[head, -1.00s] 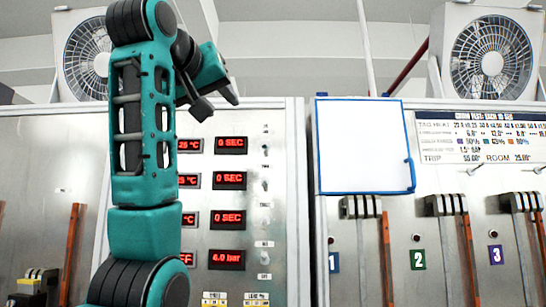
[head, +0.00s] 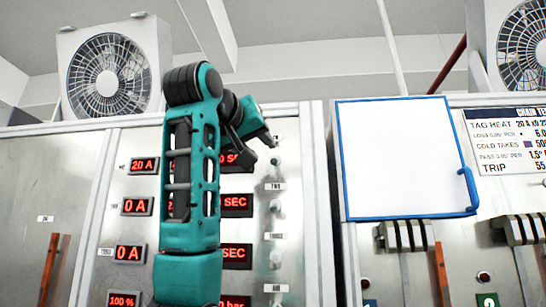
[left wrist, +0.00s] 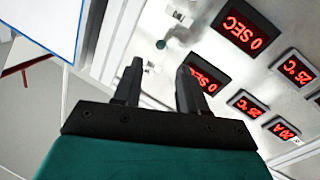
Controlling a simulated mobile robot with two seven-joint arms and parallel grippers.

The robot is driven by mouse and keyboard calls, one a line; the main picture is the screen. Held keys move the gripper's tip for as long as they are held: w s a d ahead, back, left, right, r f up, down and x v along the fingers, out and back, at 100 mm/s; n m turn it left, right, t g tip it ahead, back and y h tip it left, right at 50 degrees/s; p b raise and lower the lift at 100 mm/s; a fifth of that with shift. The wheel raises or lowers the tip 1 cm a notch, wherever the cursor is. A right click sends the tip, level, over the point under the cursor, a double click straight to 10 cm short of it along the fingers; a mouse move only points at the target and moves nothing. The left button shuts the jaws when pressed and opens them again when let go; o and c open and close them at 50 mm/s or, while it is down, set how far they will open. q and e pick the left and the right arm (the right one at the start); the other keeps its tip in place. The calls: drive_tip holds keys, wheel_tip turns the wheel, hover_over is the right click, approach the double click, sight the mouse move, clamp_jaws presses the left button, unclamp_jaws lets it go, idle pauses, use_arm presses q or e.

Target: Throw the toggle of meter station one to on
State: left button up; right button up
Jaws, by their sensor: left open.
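The meter panel (head: 300,200) carries a column of small toggles at its right, with labels that appear to read TWO (head: 275,186) and lower ones. My left gripper (head: 262,132) is open and empty at the top of this column and covers part of it in the head view. The toggle of station one seems to be the small fitting (left wrist: 150,66) between the open fingers (left wrist: 158,74) in the left wrist view; its position is unclear. Another toggle (left wrist: 181,17) shows beyond it, beside the second 0 SEC display (left wrist: 240,30). I cannot tell whether the fingers touch anything. My right gripper is out of view.
Red displays, including 20 A (head: 144,165) and 0 A (head: 136,207), fill the panel's left part, partly behind my arm. A blue-framed white board (head: 402,160) hangs on the cabinet at right. Breaker levers (head: 405,236) sit below it. A fan (head: 110,75) stands above.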

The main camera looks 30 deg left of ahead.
sight(273, 160)
use_arm(q)
drive_tip(key=p+x, duration=0.2)
drive_tip(key=x, duration=0.7)
clamp_jaws()
